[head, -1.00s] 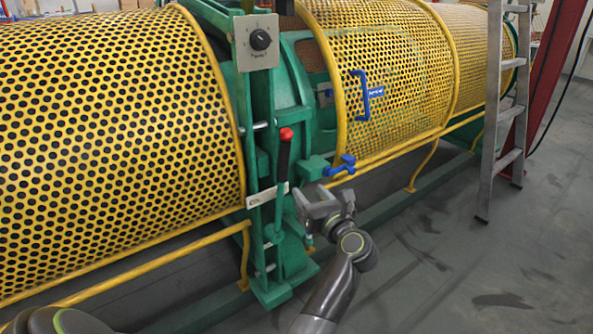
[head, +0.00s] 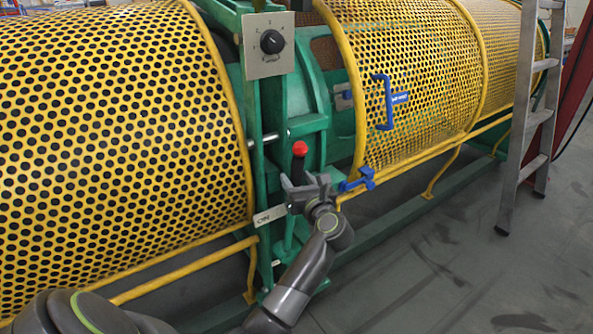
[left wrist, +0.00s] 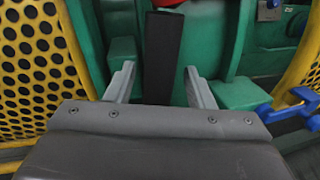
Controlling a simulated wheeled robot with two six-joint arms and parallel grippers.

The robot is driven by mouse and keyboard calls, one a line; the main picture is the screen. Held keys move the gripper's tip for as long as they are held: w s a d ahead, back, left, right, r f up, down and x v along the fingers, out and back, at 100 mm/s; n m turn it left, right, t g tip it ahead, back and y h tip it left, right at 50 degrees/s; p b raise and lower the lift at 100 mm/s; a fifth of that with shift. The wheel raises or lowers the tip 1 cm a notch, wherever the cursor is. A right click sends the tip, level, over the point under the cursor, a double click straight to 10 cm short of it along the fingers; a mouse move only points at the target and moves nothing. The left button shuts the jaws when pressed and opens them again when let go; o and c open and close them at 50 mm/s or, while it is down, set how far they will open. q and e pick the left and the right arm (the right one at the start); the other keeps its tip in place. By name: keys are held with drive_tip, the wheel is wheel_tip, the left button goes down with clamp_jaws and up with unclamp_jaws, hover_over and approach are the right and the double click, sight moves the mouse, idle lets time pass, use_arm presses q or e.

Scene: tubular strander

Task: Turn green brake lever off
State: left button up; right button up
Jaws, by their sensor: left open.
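The brake lever has a red knob (head: 300,148) on top, a black grip (head: 298,168) below it and a green lower bar. It stands nearly upright on the green machine frame. My left gripper (head: 306,186) is open at the lower part of the black grip and hides part of it in the head view. In the left wrist view, the black grip (left wrist: 165,50) rises between the two open fingers (left wrist: 160,82), with gaps at both sides. I cannot tell how deep it sits between them. A small label plate (head: 270,215) is beside the lever. My right gripper is not in view.
Yellow perforated guards (head: 110,130) flank the frame on both sides. A control plate with a black knob (head: 271,42) is above the lever. A blue latch (head: 357,181) is close right of my gripper. A ladder (head: 530,110) stands at the right; the floor before it is clear.

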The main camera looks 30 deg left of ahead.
use_arm(q)
drive_tip(key=shift+w+a, duration=0.25)
drive_tip(key=shift+a, duration=0.15)
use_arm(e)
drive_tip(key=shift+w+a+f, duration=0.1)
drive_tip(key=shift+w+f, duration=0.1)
use_arm(q)
clamp_jaws()
drive_tip(key=shift+w+d, duration=0.15)
drive_tip(key=shift+w, duration=0.15)
drive_tip(key=w, duration=0.1)
drive_tip(key=w+d+m, duration=0.1)
drive_tip(key=w, duration=0.1)
drive_tip(key=w+d+f+m, duration=0.1)
drive_tip(key=shift+w+f, duration=0.1)
drive_tip(key=shift+w, duration=0.25)
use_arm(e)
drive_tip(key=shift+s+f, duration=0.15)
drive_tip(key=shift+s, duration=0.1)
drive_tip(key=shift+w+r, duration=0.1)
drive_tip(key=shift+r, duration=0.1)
